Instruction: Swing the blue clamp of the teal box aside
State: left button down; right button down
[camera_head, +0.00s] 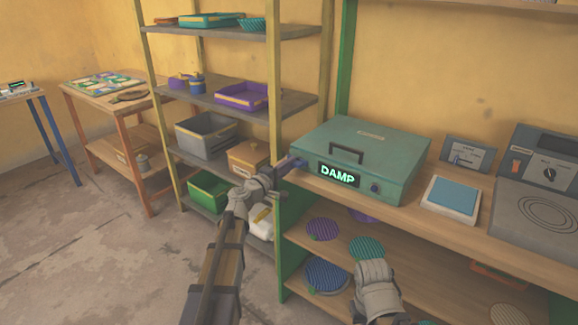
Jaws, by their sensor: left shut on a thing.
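The teal box (372,150) sits on the wooden bench top, its lid down, with a dark handle and a lit display reading "DAMP" on its front. The blue clamp (291,162) sticks out at the box's left front corner. My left gripper (277,173) is at the clamp and shut on it, covering part of it. My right gripper (374,272) is low in front of the bench, apart from the box; its fingertips are not clear enough to show whether it is open.
A small scale with a blue pad (452,196) and a grey hotplate device (545,210) stand right of the box. Below are shelves with round ribbed plates (326,274). A shelving rack (293,103) stands close on the left.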

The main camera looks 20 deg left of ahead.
pick_arm(q)
jog(key=c, duration=0.8)
grip_release()
jog(key=shift+c, duration=0.2)
jog(key=v, duration=0.8)
